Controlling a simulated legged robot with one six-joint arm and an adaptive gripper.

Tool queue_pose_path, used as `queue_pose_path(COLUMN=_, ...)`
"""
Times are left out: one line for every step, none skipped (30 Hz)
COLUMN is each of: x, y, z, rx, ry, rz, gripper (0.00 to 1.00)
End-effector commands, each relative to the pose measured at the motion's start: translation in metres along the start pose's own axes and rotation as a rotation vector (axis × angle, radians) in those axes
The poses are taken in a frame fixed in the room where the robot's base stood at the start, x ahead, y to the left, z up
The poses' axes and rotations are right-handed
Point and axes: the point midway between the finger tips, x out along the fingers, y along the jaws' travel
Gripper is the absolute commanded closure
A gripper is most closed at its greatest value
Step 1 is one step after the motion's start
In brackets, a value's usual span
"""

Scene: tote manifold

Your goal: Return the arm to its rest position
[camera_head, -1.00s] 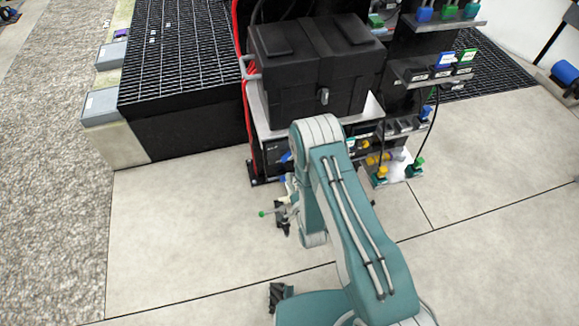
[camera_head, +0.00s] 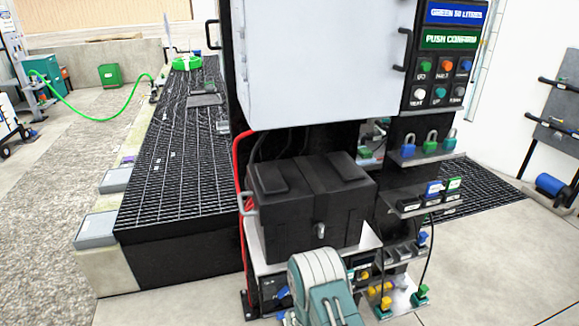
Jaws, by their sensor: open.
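My teal and white arm (camera_head: 322,282) shows only at the bottom middle, where its upper link rises into view in front of the manifold unit. My gripper is not in view; it lies below the picture's bottom edge or behind the arm. A black lidded tote (camera_head: 310,215) with a front latch sits on a light shelf just behind and above the arm. The arm covers part of the shelf's front, and whether the two touch cannot be told.
Beside the arm are yellow and green fittings (camera_head: 386,303). Red hoses (camera_head: 238,190) run down the tote's left. Above are a grey cabinet (camera_head: 315,60), a button panel (camera_head: 437,80) and padlocks (camera_head: 431,142). A black grated platform (camera_head: 165,160) stands left. Floor at right (camera_head: 500,265) is clear.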

Motion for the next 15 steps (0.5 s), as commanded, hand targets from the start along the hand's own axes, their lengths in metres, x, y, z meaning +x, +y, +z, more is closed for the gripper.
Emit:
queue_pose_path(x=0.012, y=-0.009, z=-0.015, rx=-0.015, ry=-0.001, rz=0.013, gripper=0.44)
queue_pose_path(x=0.018, y=-0.012, z=-0.022, rx=-0.025, ry=-0.01, rz=0.027, gripper=0.44)
queue_pose_path(x=0.025, y=-0.018, z=-0.032, rx=-0.041, ry=-0.022, rz=0.046, gripper=0.44)
queue_pose_path(x=0.031, y=-0.021, z=-0.039, rx=-0.052, ry=-0.032, rz=0.061, gripper=0.44)
queue_pose_path(x=0.035, y=-0.025, z=-0.046, rx=-0.064, ry=-0.042, rz=0.074, gripper=0.44)
queue_pose_path(x=0.041, y=-0.031, z=-0.056, rx=-0.078, ry=-0.055, rz=0.093, gripper=0.44)
queue_pose_path(x=0.044, y=-0.035, z=-0.064, rx=-0.09, ry=-0.064, rz=0.106, gripper=0.44)
queue_pose_path(x=0.048, y=-0.038, z=-0.071, rx=-0.1, ry=-0.074, rz=0.12, gripper=0.44)
queue_pose_path(x=0.051, y=-0.044, z=-0.082, rx=-0.115, ry=-0.088, rz=0.138, gripper=0.44)
queue_pose_path(x=0.053, y=-0.048, z=-0.089, rx=-0.126, ry=-0.1, rz=0.151, gripper=0.44)
queue_pose_path(x=0.055, y=-0.052, z=-0.097, rx=-0.136, ry=-0.11, rz=0.164, gripper=0.44)
queue_pose_path(x=0.057, y=-0.058, z=-0.107, rx=-0.151, ry=-0.125, rz=0.181, gripper=0.44)
queue_pose_path(x=0.058, y=-0.062, z=-0.115, rx=-0.161, ry=-0.135, rz=0.193, gripper=0.44)
queue_pose_path(x=0.058, y=-0.066, z=-0.123, rx=-0.172, ry=-0.147, rz=0.206, gripper=0.44)
queue_pose_path(x=0.058, y=-0.071, z=-0.133, rx=-0.185, ry=-0.162, rz=0.222, gripper=0.44)
